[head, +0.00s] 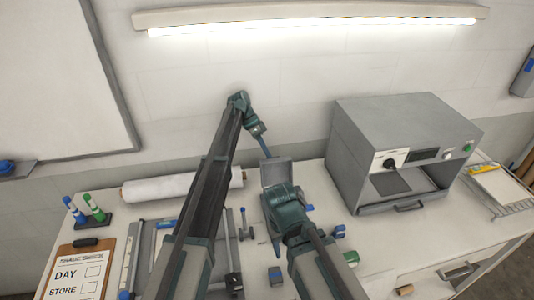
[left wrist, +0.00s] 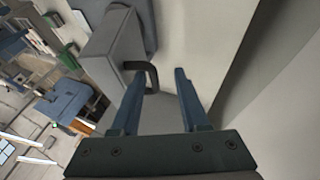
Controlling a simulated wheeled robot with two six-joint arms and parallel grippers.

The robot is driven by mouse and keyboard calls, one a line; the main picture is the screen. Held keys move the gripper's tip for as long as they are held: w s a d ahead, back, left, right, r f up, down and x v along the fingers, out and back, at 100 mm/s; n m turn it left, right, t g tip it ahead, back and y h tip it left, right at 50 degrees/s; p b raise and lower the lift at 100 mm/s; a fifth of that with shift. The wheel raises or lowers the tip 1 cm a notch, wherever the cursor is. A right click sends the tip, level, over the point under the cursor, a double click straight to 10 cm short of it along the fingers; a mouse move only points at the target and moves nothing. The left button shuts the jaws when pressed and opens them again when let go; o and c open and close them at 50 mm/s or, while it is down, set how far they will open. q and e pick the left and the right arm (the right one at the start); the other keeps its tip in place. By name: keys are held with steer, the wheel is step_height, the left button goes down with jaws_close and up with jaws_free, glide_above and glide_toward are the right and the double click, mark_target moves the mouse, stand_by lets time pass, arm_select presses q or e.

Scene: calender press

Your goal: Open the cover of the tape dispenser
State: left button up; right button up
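The tape dispenser looks to be the grey box with a light grey panel (head: 276,171), mid-table in the head view and partly hidden behind my right arm. In the left wrist view a grey box (left wrist: 113,48) carries a dark bent handle (left wrist: 153,72). My left gripper (head: 266,153) reaches down just above the panel. Its two blue fingers (left wrist: 157,82) stand apart in the left wrist view. The handle's end lies by the left fingertip and partly in the gap; contact cannot be told. My right gripper (head: 287,203) is over the dispenser's front, its fingers mostly hidden.
A grey press (head: 400,150) stands close on the right. A white roll (head: 165,187) lies at the back left. A clipboard (head: 82,268), markers (head: 88,208) and small blue pieces (head: 275,275) lie on the table. The wall is close behind.

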arm_select(q)
steer(key=s+r+p, duration=0.2)
steer(key=r+p, duration=0.1)
steer(key=shift+s+r, duration=0.2)
steer(key=shift+s, duration=0.15)
steer(key=s+r+p, duration=0.1)
steer(key=s, duration=1.2)
steer(key=shift+s+a, duration=0.15)
